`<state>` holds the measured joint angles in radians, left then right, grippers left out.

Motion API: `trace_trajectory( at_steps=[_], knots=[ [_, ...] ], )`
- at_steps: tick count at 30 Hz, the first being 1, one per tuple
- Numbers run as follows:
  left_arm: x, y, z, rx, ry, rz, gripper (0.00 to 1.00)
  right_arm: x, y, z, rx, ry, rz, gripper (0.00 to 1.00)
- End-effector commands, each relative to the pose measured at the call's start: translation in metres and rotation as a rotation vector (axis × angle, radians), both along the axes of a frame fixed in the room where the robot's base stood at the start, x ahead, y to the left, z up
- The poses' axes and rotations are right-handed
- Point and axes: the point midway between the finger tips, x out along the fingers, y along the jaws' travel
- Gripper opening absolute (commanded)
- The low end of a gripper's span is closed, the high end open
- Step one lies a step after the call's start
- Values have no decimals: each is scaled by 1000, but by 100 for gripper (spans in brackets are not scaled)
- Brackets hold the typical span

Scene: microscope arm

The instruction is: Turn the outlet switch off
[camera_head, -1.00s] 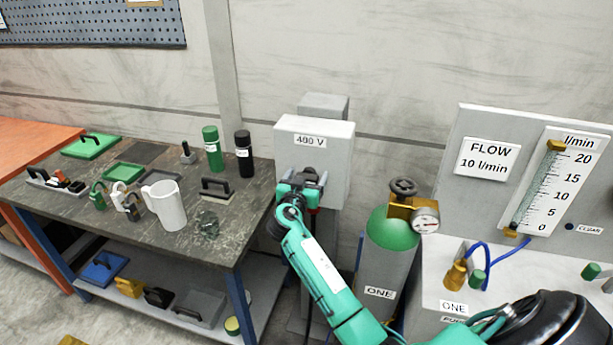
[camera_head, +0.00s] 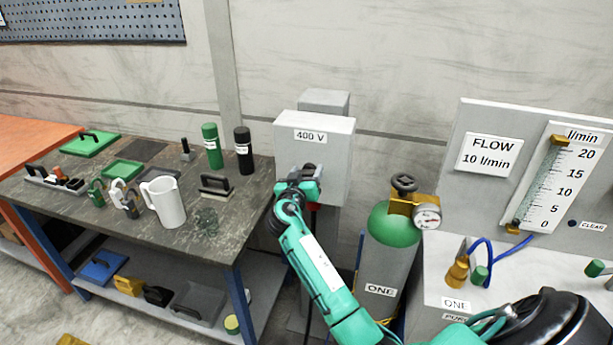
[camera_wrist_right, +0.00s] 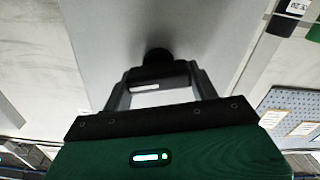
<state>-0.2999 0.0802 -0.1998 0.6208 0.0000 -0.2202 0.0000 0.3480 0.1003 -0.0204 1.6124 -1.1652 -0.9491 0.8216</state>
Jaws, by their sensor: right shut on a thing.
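The outlet is a light grey box (camera_head: 335,135) labelled 400 V on a grey post. My right gripper (camera_head: 306,174) is at the lower front of the box and covers most of the switch in the head view. In the right wrist view, the outlet switch (camera_wrist_right: 157,78) is a black bar handle with a white mark on a round black stem against the grey box face. The fingers of my right gripper (camera_wrist_right: 160,88) stand at either end of this handle, shut on it. My left gripper is not in view.
A green-topped gas cylinder (camera_head: 392,235) with a gauge (camera_head: 427,217) stands right of my right arm. A flow panel (camera_head: 480,125) is further right. Left is a dark workbench (camera_head: 110,215) with a white mug (camera_head: 165,205), bottles (camera_head: 243,155) and padlocks.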

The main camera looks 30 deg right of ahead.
Motion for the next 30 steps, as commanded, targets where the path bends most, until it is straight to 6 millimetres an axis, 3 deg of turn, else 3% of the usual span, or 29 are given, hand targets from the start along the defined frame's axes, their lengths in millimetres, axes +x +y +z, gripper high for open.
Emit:
trace_trajectory(
  at_steps=[14, 30],
  knots=[
    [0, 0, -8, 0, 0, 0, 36, 3, 2, -2, -292, 344, 1, 36],
    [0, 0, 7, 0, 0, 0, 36, 4, 4, -4, -622, 730, 1, 36]
  ],
)
